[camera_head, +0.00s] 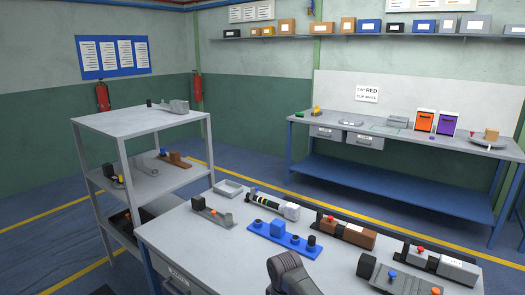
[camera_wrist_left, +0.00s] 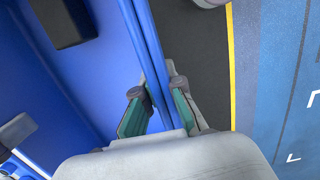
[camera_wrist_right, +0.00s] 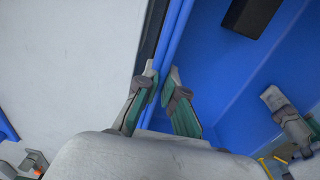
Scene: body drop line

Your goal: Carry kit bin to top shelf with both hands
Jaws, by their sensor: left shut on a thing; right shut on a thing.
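The kit bin is blue; its wall shows in the left wrist view (camera_wrist_left: 108,50) and right wrist view (camera_wrist_right: 222,65). My left gripper (camera_wrist_left: 157,97) is shut on one upright wall, with a finger on each side of the rim. My right gripper (camera_wrist_right: 161,80) is shut on another stretch of rim in the same way. I do not see the bin in the head view. The grey shelf rack (camera_head: 130,123) stands at the left; its top shelf holds a grey part (camera_head: 178,105) near the back edge.
A workbench (camera_head: 190,240) fills the front, with a blue fixture (camera_head: 283,240), a grey tray (camera_head: 228,188) and several parts. It meets the view close to the rack's right side. A blue-framed bench (camera_head: 400,190) stands at the back. Blue floor is free between them.

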